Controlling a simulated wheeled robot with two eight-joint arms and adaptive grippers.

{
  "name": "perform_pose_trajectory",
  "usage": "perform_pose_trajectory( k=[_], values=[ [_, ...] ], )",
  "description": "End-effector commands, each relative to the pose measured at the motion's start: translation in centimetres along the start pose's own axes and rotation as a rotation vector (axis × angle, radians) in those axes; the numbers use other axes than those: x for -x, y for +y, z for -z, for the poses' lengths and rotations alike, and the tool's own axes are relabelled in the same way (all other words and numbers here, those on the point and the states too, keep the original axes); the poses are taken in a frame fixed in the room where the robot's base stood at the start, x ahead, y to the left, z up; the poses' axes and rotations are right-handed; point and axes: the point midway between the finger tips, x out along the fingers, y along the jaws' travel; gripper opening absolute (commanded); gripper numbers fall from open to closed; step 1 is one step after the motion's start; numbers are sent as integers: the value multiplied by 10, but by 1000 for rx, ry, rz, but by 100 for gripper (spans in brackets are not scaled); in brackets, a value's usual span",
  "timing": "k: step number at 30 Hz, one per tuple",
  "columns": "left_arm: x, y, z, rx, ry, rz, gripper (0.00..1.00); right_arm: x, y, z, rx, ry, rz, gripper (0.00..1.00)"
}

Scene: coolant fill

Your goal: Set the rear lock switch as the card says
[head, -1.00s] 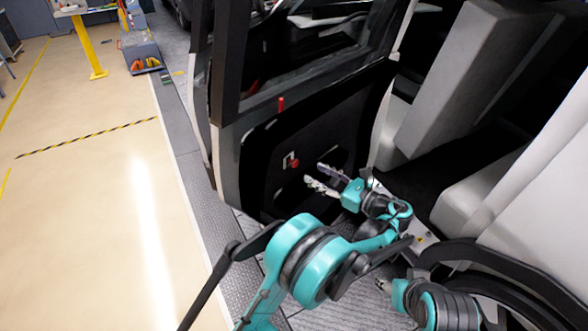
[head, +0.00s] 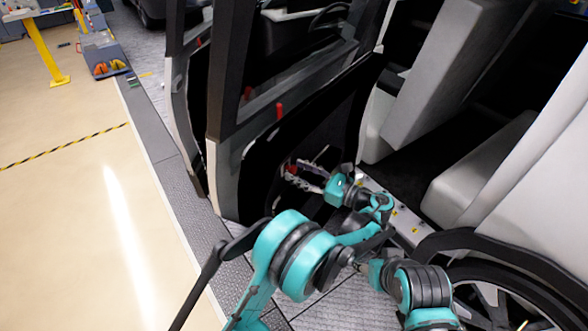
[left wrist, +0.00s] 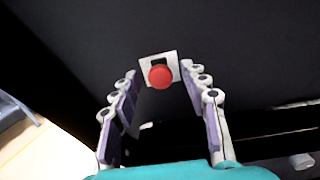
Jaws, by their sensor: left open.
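The lock switch is a round red knob (left wrist: 160,76) on a small white plate (left wrist: 173,60), set in the dark inner panel of the open door (head: 262,165). In the head view the knob (head: 291,167) is partly hidden by my left fingers. My left gripper (head: 298,170) is open, its fingers pointing at the panel. In the left wrist view its fingertips (left wrist: 159,70) stand on either side of the plate, with the knob between them; contact is not clear. My right gripper (head: 357,265) is low beside the sill, small and partly hidden. No card shows.
A red pin (head: 280,110) stands on the door's upper ledge. Pale seats (head: 440,70) are right of the door opening, above the sill (head: 400,215). A wheel (head: 500,305) is at lower right. The floor at left (head: 80,220) is clear.

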Motion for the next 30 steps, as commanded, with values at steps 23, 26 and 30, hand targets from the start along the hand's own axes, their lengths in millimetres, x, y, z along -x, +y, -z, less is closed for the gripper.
perform_pose_trajectory(
  k=[23,26,30],
  values=[
    [-1,0,-42,0,0,0,0,19,0,14,0,0,0,52],
    [-1,0,-42,0,-2,0,0,18,0,13,0,0,0,52],
    [-1,-1,-42,1,-5,1,0,17,0,12,0,0,0,52]
  ],
)
